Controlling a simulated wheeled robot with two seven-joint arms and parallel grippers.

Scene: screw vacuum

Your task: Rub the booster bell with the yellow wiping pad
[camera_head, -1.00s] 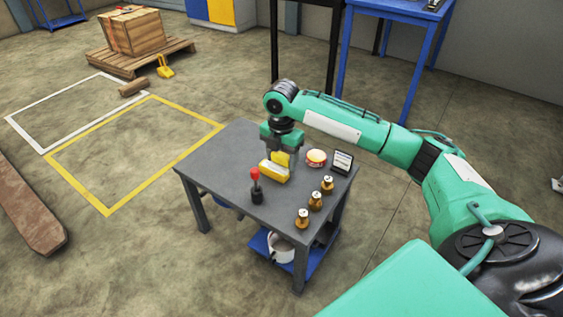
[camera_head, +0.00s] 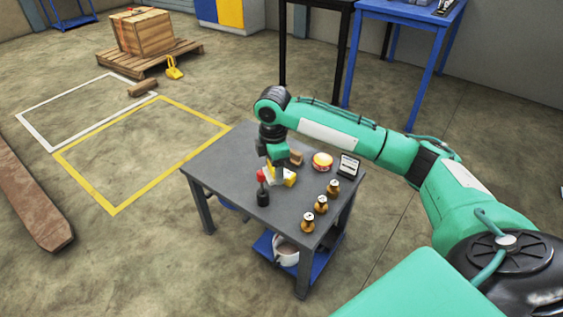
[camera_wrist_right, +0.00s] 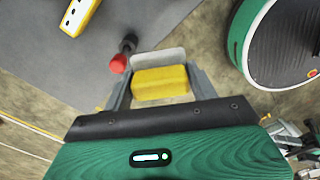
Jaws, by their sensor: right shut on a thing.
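My right gripper (camera_head: 272,165) is over the left part of the grey table and is shut on the yellow wiping pad (camera_wrist_right: 160,82). In the right wrist view the pad sits between both fingers, with a pale grey plate at its far side. A black piece with a red ball top (camera_head: 262,190) stands upright just in front of the gripper; its red top (camera_wrist_right: 118,63) also shows near the left finger. Three small brass pieces (camera_head: 320,205) with pale tops stand along the right front edge. I cannot tell for sure which piece is the booster bell. My left gripper is out of view.
A yellow block with a white face (camera_head: 290,178) lies close by the gripper; it also shows in the wrist view (camera_wrist_right: 80,15). A brown block (camera_head: 296,157), a red-and-yellow round tin (camera_head: 322,161) and a small display (camera_head: 348,166) stand behind. The table's (camera_head: 230,165) left part is clear.

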